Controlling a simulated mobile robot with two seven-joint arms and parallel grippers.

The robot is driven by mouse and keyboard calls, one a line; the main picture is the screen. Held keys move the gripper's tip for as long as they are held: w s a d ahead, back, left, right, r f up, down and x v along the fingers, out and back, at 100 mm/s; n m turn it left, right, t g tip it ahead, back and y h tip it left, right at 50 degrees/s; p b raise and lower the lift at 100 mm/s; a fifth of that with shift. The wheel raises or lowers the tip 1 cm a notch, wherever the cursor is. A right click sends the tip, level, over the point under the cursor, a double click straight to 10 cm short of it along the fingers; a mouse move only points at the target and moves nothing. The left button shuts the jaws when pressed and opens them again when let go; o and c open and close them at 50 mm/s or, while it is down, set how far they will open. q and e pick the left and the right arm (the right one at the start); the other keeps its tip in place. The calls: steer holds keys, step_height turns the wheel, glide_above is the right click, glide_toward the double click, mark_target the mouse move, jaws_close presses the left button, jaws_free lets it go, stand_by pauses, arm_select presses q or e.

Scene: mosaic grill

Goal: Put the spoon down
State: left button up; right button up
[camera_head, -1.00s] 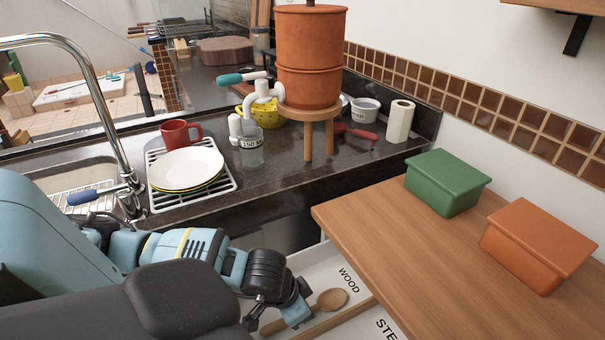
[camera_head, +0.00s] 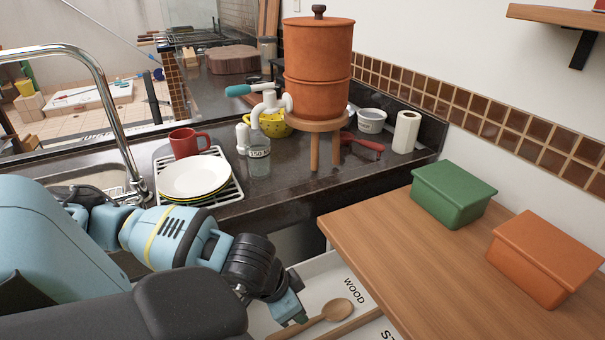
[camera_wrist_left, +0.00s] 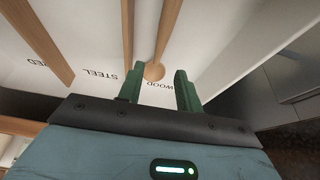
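The wooden spoon (camera_head: 337,309) lies in the white drawer (camera_head: 318,272), in the compartment marked WOOD. Its round bowl points right and its handle runs left, partly hidden by my left gripper in the head view. My left gripper (camera_head: 297,320) is close above the handle. In the left wrist view the green fingers (camera_wrist_left: 159,88) stand wide apart. The spoon (camera_wrist_left: 155,71) shows beyond the gap between them, with nothing clasped. My right gripper is in neither view.
A wooden worktop (camera_head: 420,270) with a green box (camera_head: 452,192) and an orange box (camera_head: 543,258) overhangs at right. Wooden dividers (camera_wrist_left: 38,40) separate the drawer's compartments. Behind are the dark counter (camera_head: 290,185), plates (camera_head: 194,177), a red mug (camera_head: 188,142) and a clay water filter (camera_head: 318,65).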

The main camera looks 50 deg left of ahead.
arm_select(q)
steer(key=shift+v, duration=2.1)
